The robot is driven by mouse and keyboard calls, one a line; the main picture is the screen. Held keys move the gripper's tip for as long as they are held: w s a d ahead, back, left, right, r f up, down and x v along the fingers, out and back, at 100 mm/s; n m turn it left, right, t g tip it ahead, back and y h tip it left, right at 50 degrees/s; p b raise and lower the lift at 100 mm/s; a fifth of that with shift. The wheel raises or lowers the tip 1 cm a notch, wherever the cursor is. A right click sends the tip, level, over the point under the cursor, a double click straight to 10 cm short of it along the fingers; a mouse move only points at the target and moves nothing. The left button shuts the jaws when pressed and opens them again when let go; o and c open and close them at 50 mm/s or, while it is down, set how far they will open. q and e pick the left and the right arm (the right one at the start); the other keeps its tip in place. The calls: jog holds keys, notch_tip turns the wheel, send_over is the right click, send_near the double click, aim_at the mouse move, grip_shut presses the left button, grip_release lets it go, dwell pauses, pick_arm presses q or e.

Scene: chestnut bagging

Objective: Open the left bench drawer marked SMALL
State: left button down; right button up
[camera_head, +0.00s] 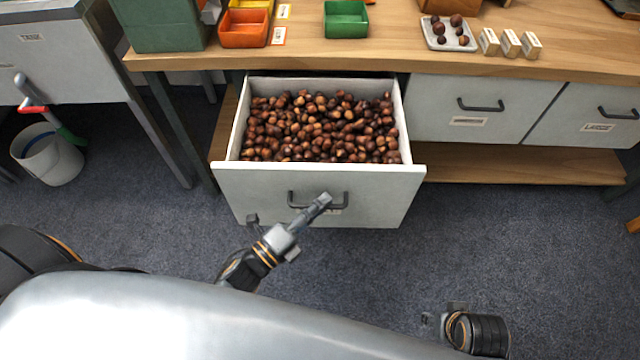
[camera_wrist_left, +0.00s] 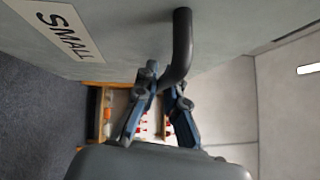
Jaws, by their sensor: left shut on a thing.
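The left bench drawer (camera_head: 245,195) is pulled out and full of brown chestnuts (camera_head: 320,125). Its dark bar handle (camera_head: 291,199) is on the white front. My left gripper (camera_head: 322,203) is at the handle, in front of the drawer. In the left wrist view the two fingers (camera_wrist_left: 160,90) are closed around the handle (camera_wrist_left: 181,45), next to the label SMALL (camera_wrist_left: 60,28). In the head view the label is mostly hidden behind my gripper. Part of my right gripper (camera_head: 455,312) shows at the bottom right, apart from the drawer; its fingers are not clear.
Two shut drawers (camera_head: 470,105) are to the right under the wooden bench top (camera_head: 400,55). A white tray with chestnuts (camera_head: 448,33), orange bin (camera_head: 243,30) and green bin (camera_head: 346,18) stand on top. A bucket (camera_head: 47,155) is at left. The floor (camera_head: 520,240) ahead is clear.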

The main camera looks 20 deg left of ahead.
pick_arm(q)
jog(key=shift+s, duration=0.25)
jog(key=c, duration=1.7)
grip_release()
jog(key=shift+s, duration=0.1)
jog(key=v, duration=1.1)
jog(key=shift+s+a+f, duration=0.1)
jog(key=shift+s+a, duration=0.15)
jog(key=shift+s, duration=0.05)
